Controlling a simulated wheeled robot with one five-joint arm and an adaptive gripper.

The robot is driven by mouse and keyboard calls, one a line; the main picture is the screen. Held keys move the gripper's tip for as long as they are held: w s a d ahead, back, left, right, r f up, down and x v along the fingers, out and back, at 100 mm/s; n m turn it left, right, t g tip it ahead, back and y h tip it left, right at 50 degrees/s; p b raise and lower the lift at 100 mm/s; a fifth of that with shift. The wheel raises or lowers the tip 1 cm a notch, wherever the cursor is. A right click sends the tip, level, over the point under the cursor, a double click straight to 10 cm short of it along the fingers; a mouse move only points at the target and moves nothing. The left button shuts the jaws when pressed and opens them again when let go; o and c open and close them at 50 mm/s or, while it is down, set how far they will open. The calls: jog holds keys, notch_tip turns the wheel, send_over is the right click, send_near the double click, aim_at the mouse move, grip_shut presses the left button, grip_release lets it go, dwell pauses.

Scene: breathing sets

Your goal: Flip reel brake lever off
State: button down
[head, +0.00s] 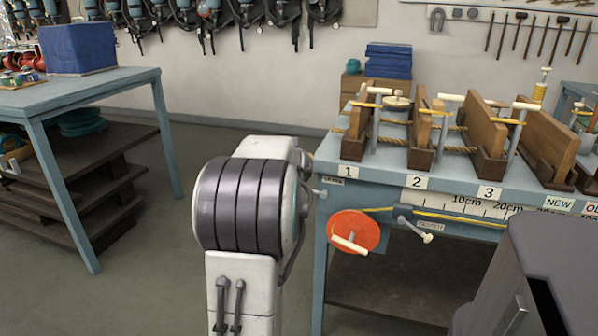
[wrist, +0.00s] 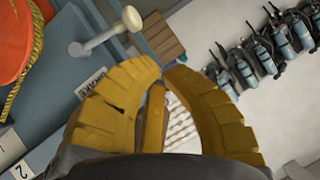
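My gripper (wrist: 163,68) has yellow fingers with tips brought together and nothing seen held. The lever is apart from the fingers in the picture, off the left fingertip. My gripper is hidden behind my arm in the head view.
The blue bench (head: 333,166) carries wooden stands with yellow-handled rods and numbered labels. A dark cabinet (head: 560,250) is close at lower right. Another blue table (head: 95,85) is at left. Grey floor between the tables is open.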

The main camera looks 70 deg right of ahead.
jog(key=p+v, duration=0.2)
jog(key=v, duration=0.8)
jog(key=shift+a+r, duration=0.15)
jog(key=shift+r, duration=0.2)
